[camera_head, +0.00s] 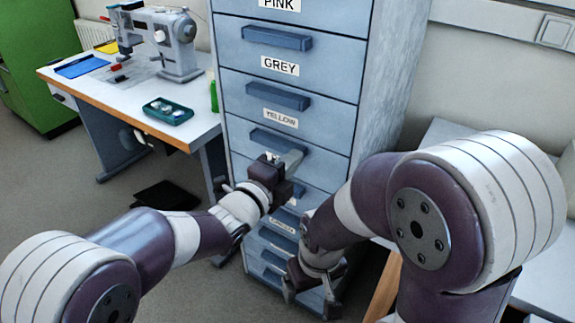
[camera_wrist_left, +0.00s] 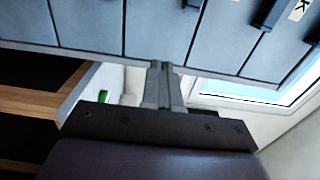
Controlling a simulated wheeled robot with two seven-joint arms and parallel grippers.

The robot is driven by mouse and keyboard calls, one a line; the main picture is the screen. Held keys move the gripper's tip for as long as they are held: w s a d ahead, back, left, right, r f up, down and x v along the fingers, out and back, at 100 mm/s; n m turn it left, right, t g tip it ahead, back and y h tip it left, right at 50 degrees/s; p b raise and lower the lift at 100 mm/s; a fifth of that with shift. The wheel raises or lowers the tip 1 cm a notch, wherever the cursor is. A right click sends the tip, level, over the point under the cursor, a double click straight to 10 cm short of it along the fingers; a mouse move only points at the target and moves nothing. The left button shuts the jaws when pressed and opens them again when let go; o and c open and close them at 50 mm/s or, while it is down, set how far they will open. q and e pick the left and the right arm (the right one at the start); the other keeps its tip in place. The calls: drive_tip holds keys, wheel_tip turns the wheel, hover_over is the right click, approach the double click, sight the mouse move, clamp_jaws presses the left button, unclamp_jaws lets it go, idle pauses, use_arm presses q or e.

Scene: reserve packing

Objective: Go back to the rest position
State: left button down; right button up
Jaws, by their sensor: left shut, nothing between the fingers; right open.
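My left gripper (camera_head: 291,160) is in front of the grey-blue drawer cabinet (camera_head: 335,75), at the level of the drawers below YELLOW. It is shut and empty. In the left wrist view its closed fingers (camera_wrist_left: 162,84) point toward the cabinet fronts (camera_wrist_left: 90,28), which appear rotated. I cannot tell whether the fingers touch the cabinet. My right gripper (camera_head: 310,298) is lower, pointing down in front of the lowest drawers, with its fingers apart and nothing between them.
The cabinet's visible drawers look closed, labelled PINK, GREY and YELLOW; lower labels are partly hidden. At left, a table (camera_head: 115,95) bears a sewing machine (camera_head: 170,45) and a green tray (camera_head: 167,111). A white surface (camera_head: 540,255) lies at right. Grey floor (camera_head: 60,190) is open at left.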

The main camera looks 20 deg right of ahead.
use_arm(q)
drive_tip(key=s+a+f+n+g+y, duration=0.2)
drive_tip(key=a+f+n+y, duration=0.3)
drive_tip(key=a+f+n, duration=0.35)
drive_tip(key=s+a+f+n+g+y, duration=0.2)
drive_tip(key=a+f+n+y, duration=0.4)
drive_tip(key=a+f+n, duration=0.25)
drive_tip(key=s+a+f+n+g+y, duration=0.1)
drive_tip(key=s+a+n+g+y, duration=0.3)
drive_tip(key=s+a+n, duration=0.8)
drive_tip(key=a+r+p, duration=0.5)
drive_tip(key=r+p, duration=0.5)
drive_tip(key=r, duration=0.1)
drive_tip(key=s+a+r+g+p, duration=0.1)
drive_tip(key=a+r+p, duration=0.3)
drive_tip(key=r+p, duration=0.6)
drive_tip(key=shift+s+a+r+p, duration=0.15)
drive_tip(key=shift+a+r+p, duration=0.2)
drive_tip(key=shift+r+p, duration=0.1)
